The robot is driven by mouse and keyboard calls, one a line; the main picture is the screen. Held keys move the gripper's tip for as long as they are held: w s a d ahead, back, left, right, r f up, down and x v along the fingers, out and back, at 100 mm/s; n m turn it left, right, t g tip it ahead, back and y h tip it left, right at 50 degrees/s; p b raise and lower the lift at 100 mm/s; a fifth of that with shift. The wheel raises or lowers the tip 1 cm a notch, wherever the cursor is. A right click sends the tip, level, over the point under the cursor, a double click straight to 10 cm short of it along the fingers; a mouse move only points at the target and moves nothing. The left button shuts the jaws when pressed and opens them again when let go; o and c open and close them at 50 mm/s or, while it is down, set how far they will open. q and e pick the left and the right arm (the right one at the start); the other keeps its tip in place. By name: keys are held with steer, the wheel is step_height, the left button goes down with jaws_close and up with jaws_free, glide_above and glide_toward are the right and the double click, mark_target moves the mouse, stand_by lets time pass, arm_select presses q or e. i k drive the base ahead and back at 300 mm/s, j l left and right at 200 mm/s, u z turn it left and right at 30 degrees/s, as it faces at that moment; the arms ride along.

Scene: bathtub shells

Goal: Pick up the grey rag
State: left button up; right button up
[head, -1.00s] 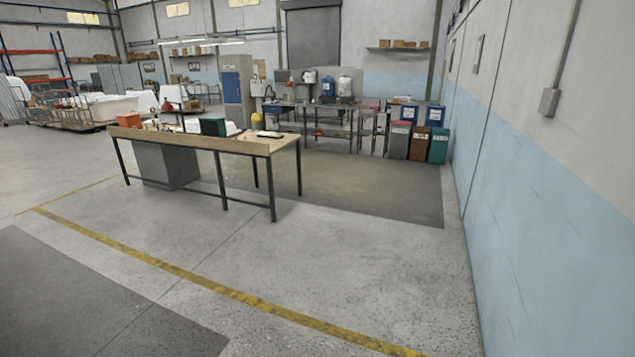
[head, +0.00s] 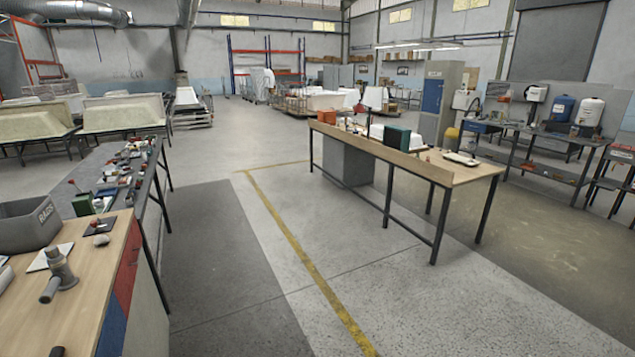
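I cannot make out a grey rag for sure in the head view. A grey bin (head: 28,226) stands at the left on a wooden-topped bench (head: 85,300). Its front label seems to read "RAGS", and its contents are hidden from here. A small pale lump (head: 102,240) lies on the bench to the right of the bin; I cannot tell what it is. Neither of my grippers is in view.
A grey tool (head: 60,275) lies at the bench's front. Behind it, a dark bench (head: 125,180) carries several small items. A long wooden table (head: 410,155) stands right of centre. The floor (head: 235,260) between them is clear. Bathtub shells (head: 122,112) stand at the back left.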

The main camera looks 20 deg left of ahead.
mark_target(99, 239)
steer(key=i+j+u, duration=0.15)
steer(key=u, duration=0.35)
steer(key=i+u, duration=0.5)
steer(key=i+l+u, duration=0.1)
steer(key=u, duration=0.4)
steer(key=i+l+u, duration=0.2)
steer(key=u, duration=0.3)
steer(key=i+l+u, duration=0.3)
steer(key=u, duration=0.2)
steer(key=i+l+u, duration=0.15)
steer(key=l+u, duration=0.35)
steer(key=i+l+u, duration=0.1)
steer(key=l+u, duration=0.2)
steer(key=u, duration=0.2)
